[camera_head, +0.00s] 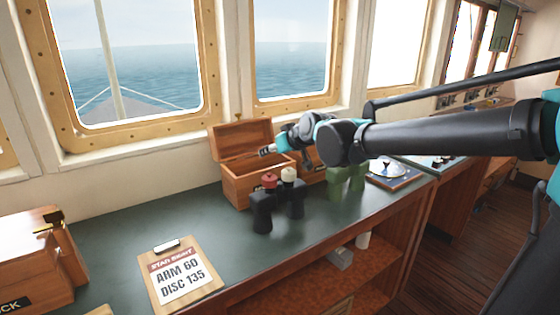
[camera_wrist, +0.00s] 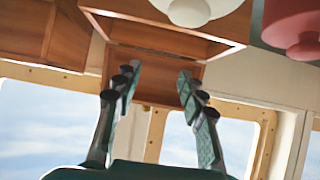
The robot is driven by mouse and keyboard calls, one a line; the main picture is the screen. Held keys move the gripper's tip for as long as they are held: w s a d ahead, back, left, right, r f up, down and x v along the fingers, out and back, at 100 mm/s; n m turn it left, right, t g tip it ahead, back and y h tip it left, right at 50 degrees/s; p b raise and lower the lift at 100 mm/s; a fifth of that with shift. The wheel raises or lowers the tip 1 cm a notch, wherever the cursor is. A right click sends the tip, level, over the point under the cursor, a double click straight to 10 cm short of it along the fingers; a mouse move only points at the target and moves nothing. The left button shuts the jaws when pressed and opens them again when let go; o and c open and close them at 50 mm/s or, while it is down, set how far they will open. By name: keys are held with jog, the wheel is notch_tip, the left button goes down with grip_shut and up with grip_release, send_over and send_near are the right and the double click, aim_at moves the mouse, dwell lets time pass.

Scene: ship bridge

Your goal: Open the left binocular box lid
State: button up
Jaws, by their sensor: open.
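The left binocular box (camera_head: 245,190) is a wooden box standing at the back of the green counter. Its lid (camera_head: 240,138) is raised and leans back towards the wall below the window. My gripper (camera_head: 266,151) is open, just above the box opening and in front of the raised lid. In the wrist view, which looks inverted, the fingers (camera_wrist: 157,75) are spread on either side of the lid panel (camera_wrist: 160,90), with nothing held between them. The box body (camera_wrist: 165,38) shows above. Whether a finger touches the lid cannot be told.
Black binoculars (camera_head: 277,208) with a red and a white cap stand in front of the box. Green binoculars (camera_head: 346,180) stand to the right, by a second box partly hidden by my arm. A clipboard (camera_head: 180,275) and another wooden box (camera_head: 35,260) lie left.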

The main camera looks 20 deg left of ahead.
jog(key=shift+t+y, duration=0.6)
jog(key=shift+y, duration=0.2)
jog(key=shift+s+d+f, duration=0.4)
jog(key=shift+s+d, duration=0.3)
jog(key=shift+d, duration=0.2)
jog(key=shift+s+d+f, duration=0.35)
jog(key=shift+s+d, duration=0.35)
jog(key=shift+d, duration=0.15)
